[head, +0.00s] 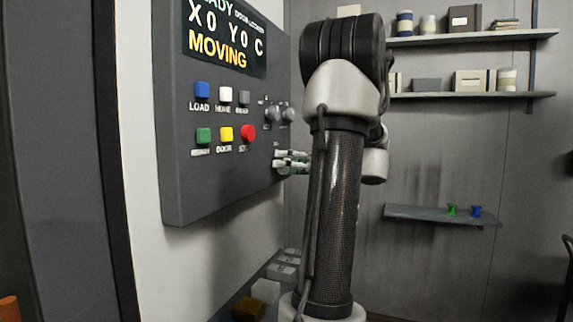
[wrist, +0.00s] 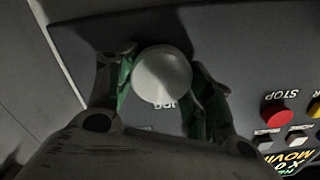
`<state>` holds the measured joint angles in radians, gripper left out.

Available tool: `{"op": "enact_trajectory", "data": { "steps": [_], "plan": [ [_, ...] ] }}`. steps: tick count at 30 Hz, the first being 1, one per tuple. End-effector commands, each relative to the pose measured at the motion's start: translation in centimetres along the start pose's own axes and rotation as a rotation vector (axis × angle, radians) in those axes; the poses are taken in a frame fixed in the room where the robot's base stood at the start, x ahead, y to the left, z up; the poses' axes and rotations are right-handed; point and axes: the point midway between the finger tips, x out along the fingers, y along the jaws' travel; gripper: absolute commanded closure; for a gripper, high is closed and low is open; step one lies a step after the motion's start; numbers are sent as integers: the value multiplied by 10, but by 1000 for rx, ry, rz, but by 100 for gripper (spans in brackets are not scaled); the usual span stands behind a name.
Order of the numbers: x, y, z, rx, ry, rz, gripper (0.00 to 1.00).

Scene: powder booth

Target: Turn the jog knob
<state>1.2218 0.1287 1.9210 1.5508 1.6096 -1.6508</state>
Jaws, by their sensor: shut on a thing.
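The jog knob is a round pale knob (wrist: 162,74) on the dark control panel (wrist: 230,45) in the wrist view, with a partly covered label below it. My gripper (wrist: 165,92) has one finger with a green pad on each side of the knob and is shut on it. In the head view my gripper (head: 284,162) reaches the lower right part of the panel (head: 215,185) from the right. The jog knob is hidden there behind the fingers. My arm covers the middle of the head view.
The panel has several coloured buttons, including a red stop button (head: 248,134), and two grey knobs above the gripper. A screen (head: 225,38) reads MOVING. Shelves (head: 470,97) hang on the back wall. A lower shelf (head: 420,213) holds a green and a blue item.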

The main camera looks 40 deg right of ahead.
Motion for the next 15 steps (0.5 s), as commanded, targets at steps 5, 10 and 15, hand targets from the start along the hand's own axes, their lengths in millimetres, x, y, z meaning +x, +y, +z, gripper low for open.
{"op": "enact_trajectory", "data": {
  "steps": [5,10,15],
  "plan": [
    [0,1,0,160,0,1,72],
    [0,2,0,323,0,1,72],
    [0,3,0,484,0,1,72]
  ]
}}
